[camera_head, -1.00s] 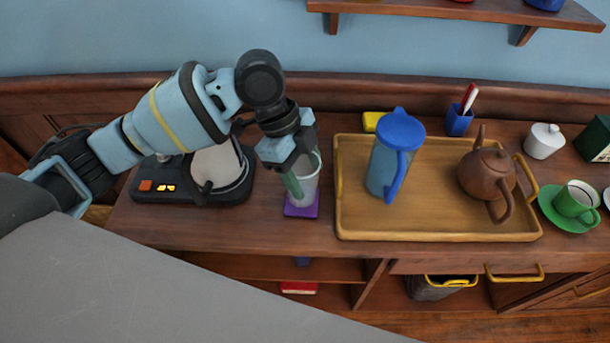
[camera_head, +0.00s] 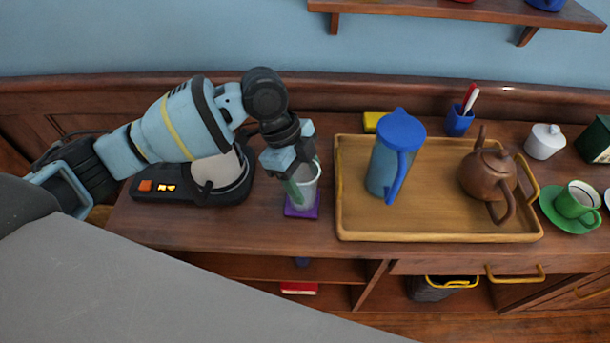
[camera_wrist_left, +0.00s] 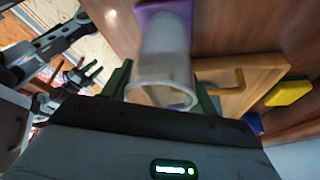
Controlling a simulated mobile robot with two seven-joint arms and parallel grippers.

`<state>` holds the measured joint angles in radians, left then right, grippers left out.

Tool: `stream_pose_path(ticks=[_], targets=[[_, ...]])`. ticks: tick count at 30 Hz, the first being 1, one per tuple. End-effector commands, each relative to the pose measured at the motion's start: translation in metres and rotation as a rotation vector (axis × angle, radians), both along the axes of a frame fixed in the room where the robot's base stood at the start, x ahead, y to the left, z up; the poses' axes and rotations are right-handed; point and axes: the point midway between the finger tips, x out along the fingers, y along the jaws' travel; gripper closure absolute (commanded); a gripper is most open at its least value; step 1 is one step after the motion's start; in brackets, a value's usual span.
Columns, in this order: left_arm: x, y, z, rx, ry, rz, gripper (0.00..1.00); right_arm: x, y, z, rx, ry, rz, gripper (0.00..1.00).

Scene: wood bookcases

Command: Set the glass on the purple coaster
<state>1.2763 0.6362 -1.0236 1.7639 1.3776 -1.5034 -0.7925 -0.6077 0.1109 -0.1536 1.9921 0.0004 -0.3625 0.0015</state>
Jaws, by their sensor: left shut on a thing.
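The glass (camera_head: 309,188) is a clear, pale tumbler, upright at the purple coaster (camera_head: 301,212) on the wooden cabinet top. In the left wrist view the glass (camera_wrist_left: 165,75) shows with its rim toward the camera and the purple coaster (camera_wrist_left: 153,14) behind its base. My left gripper (camera_head: 296,186) is shut on the glass, with its green fingers at the glass's sides. Whether the base touches the coaster I cannot tell for sure.
A wooden tray (camera_head: 440,236) with a blue pitcher (camera_head: 383,170) and a brown teapot (camera_head: 487,174) stands just right of the coaster. A black appliance (camera_head: 205,194) with a lit display stands to the left. A yellow block (camera_head: 372,121) lies behind the tray.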

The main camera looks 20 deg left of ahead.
Motion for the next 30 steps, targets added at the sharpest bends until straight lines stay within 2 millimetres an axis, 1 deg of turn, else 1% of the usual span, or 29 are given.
stream_pose_path(ticks=[1,2,6,14,17,19,23,30], targets=[[0.0,0.0,-0.001,-0.001,0.0,0.0,0.69,-0.001,0.0,0.0,0.0,0.001,-0.001,0.64],[0.0,0.0,-0.001,-0.001,0.0,0.0,0.39,-0.001,0.0,0.0,0.0,0.001,-0.001,0.64],[0.0,0.0,-0.001,-0.001,0.0,0.0,0.21,0.0,0.0,0.0,0.0,0.001,-0.001,0.64],[0.0,0.0,-0.001,0.0,0.0,0.0,0.2,0.0,0.0,0.0,0.001,-0.001,-0.001,0.64],[0.0,0.0,0.002,0.0,-0.001,-0.001,0.2,0.002,0.0,0.001,0.001,-0.004,0.0,0.64],[0.001,0.002,0.008,0.0,-0.002,0.001,0.2,0.003,0.0,0.002,0.001,-0.008,-0.001,0.64],[0.003,0.01,0.027,-0.001,-0.004,0.001,0.2,0.006,0.0,0.004,0.001,-0.014,-0.001,0.64],[0.006,0.028,0.072,-0.001,-0.004,0.002,0.2,0.01,0.0,0.008,0.001,-0.023,-0.001,0.64]])
